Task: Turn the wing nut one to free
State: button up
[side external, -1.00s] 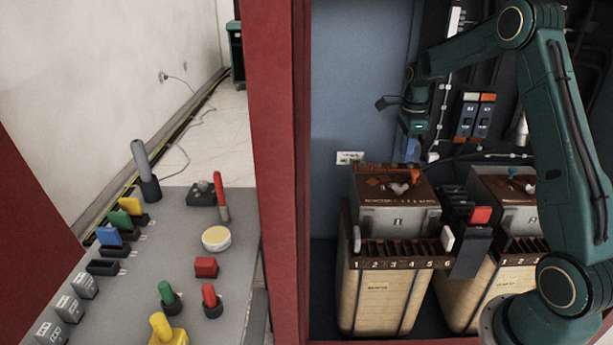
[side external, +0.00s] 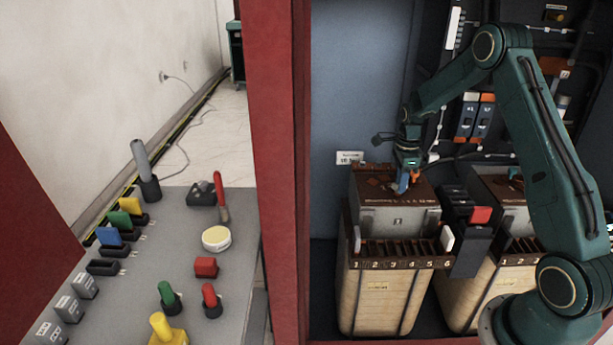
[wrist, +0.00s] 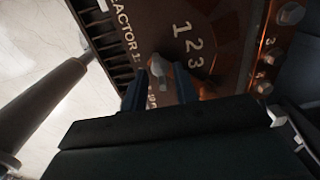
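The wing nut (wrist: 158,68) shows in the wrist view as a small pale piece between my two blue fingers, below the printed 1 2 3 dial on the brown top plate (wrist: 215,45). My gripper (side external: 403,186) is lowered over the top of the left box-shaped unit (side external: 397,218) in the side view, and hides the nut there. In the wrist view my gripper (wrist: 160,88) has a finger on each side of the nut, with a gap between them. It looks open, and I cannot see firm contact.
A second similar unit (side external: 497,205) stands to the right, with a red-topped dark block (side external: 481,215) between them. A numbered slot rack (side external: 400,255) runs along the left unit's front. A red post (side external: 279,150) separates the cabinet from the grey bench (side external: 185,240) with coloured pieces.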

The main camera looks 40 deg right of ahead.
grip_shut()
jog(key=shift+f+n, duration=0.1)
jog(key=shift+n, duration=0.3)
jog(key=n, duration=0.6)
jog(key=shift+n, duration=0.4)
jog(key=n, duration=0.3)
jog(key=shift+f+n, duration=0.1)
jog(key=shift+n, duration=0.3)
jog(key=shift+s+n, duration=0.1)
jog(key=shift+n, duration=1.7)
jog(key=shift+a, duration=0.1)
